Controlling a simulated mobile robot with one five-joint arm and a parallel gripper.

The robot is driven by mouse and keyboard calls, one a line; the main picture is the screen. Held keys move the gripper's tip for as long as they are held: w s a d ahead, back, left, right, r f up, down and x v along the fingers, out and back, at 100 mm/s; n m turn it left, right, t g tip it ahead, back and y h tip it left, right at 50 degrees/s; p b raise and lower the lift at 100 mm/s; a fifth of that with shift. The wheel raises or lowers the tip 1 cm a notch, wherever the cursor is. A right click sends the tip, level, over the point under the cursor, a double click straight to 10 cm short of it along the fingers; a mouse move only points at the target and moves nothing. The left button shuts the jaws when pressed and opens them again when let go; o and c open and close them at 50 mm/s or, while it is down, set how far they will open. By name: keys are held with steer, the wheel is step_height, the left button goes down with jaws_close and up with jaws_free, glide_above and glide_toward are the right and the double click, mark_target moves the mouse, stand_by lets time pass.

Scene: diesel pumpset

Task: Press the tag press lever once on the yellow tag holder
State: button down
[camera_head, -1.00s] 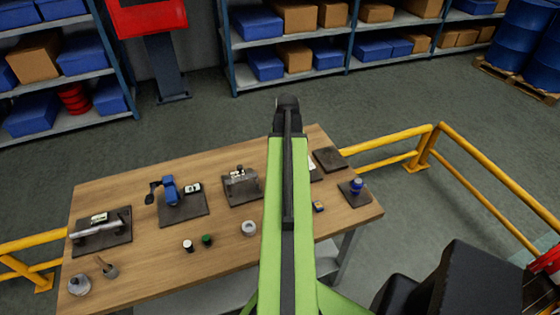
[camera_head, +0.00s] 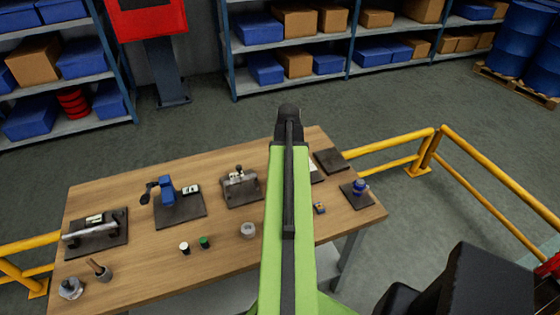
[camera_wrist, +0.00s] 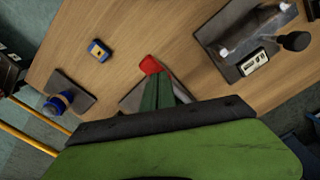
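In the wrist view a small yellow and blue block (camera_wrist: 98,50) lies on the wooden table; it also shows in the head view (camera_head: 319,208), right of my arm. I cannot tell whether it is the yellow tag holder. A red tip (camera_wrist: 151,65) shows just beyond my gripper (camera_wrist: 160,85), over a dark plate (camera_wrist: 131,98); I cannot tell whether they touch. My gripper's opening is not clear. In the head view my green arm hides the middle of the table. A blue device with a black lever (camera_head: 167,190) stands on a plate at the left.
A metal block with a knob (camera_head: 240,185) is on a plate left of my arm. A blue-capped fitting (camera_head: 360,187) is at the right edge of the table (camera_head: 135,270). Yellow rails (camera_head: 490,190) stand at the right. Several small parts lie along the front.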

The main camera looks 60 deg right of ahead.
step_height(320, 180, up, 13)
steer(key=w+p, duration=0.1)
steer(key=p, duration=1.1)
steer(key=shift+d+f, duration=0.15)
steer(key=shift+d, duration=0.3)
steer(key=shift+w+a, duration=0.1)
steer(key=shift+w, duration=0.05)
